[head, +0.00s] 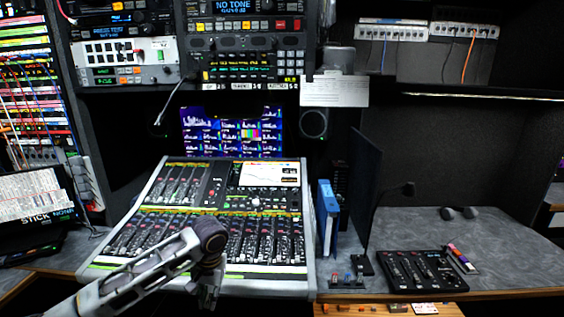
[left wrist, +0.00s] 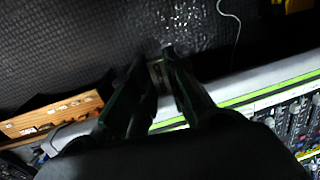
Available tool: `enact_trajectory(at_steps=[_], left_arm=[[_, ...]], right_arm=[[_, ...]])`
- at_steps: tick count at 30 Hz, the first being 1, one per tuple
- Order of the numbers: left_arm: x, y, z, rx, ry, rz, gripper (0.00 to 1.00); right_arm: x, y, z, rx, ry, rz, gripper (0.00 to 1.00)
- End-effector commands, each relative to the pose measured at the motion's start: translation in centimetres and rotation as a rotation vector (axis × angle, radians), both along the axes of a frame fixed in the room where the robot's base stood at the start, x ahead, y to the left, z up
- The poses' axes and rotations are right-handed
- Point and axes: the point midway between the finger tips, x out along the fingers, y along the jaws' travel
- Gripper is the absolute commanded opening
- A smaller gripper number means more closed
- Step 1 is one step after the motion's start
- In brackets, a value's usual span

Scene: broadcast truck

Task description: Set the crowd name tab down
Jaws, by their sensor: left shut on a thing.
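My left gripper (head: 208,292) hangs in front of the lower middle of the mixing console (head: 161,211) in the head view. In the left wrist view its two dark fingers (left wrist: 157,76) are shut on a small pale piece, the name tab (left wrist: 157,72). Its lettering is too small and dark to read. The tab is held past the console's front edge, over a dark textured surface. In the head view the tab is hidden. A wooden tray (left wrist: 74,106) with labelled pieces lies to the left in the left wrist view. My right gripper is not in view.
The wooden tray (head: 372,310) also shows at the bottom of the head view. A black fader panel (head: 420,271) lies on the grey desk (head: 500,240). Blue binders (head: 327,215) and a dark upright panel (head: 366,180) stand beside the console. The desk's right part is mostly clear.

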Motion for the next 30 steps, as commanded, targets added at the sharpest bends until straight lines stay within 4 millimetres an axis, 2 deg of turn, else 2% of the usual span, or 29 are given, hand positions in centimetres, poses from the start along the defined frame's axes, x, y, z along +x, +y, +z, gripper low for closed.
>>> enact_trajectory(at_steps=[9, 15, 30], left_arm=[[-3.0, 1.1, -4.4, 0.0, 0.002, 0.019, 0.03], [-4.4, 1.2, -6.1, 0.0, 0.001, 0.02, 0.03], [-4.8, 1.1, -6.5, 0.0, -0.002, 0.019, 0.03]], right_arm=[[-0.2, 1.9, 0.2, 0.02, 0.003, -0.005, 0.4], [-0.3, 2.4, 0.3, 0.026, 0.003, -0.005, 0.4], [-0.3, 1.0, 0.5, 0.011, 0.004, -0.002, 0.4]])
